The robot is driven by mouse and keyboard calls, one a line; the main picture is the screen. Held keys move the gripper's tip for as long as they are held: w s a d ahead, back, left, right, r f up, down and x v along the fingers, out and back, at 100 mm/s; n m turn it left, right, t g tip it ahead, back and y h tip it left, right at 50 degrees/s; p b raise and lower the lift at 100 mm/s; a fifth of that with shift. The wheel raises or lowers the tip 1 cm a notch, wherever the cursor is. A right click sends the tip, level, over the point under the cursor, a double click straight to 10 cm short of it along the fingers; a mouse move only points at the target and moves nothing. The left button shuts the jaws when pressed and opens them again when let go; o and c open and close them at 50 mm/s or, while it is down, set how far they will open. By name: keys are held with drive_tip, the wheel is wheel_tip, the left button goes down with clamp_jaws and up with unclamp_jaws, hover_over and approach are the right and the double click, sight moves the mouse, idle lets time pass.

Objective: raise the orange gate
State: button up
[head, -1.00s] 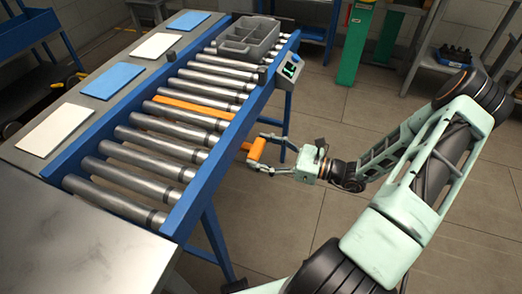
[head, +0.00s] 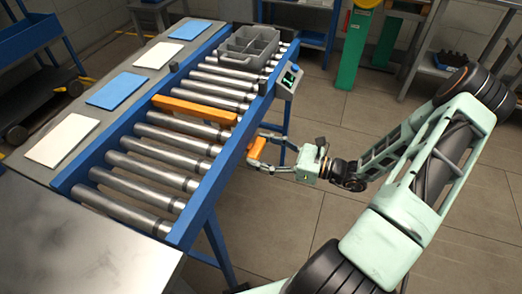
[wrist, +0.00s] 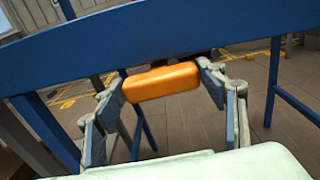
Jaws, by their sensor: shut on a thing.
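The orange gate (head: 195,109) is a flat bar lying across the roller conveyor, standing proud of the rollers. Its orange handle (head: 256,150) sticks out at the conveyor's right side, below the blue rail. My gripper (head: 259,151) is shut on this handle, one finger on each side. In the wrist view the handle (wrist: 160,82) sits between the two fingertips, just under a blue beam. The link between the handle and the bar is mostly hidden by the rail.
A grey divided tray (head: 247,47) rests on the rollers beyond the gate. A control box (head: 288,79) with a green screen is fixed to the right rail. White and blue panels lie on the left ledge (head: 122,70). The floor right of the conveyor is open.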

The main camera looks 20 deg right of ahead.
drive_tip(key=shift+r, duration=0.3)
drive_tip(key=o, duration=1.7)
drive_tip(key=shift+f, duration=0.1)
drive_tip(key=v, duration=1.2)
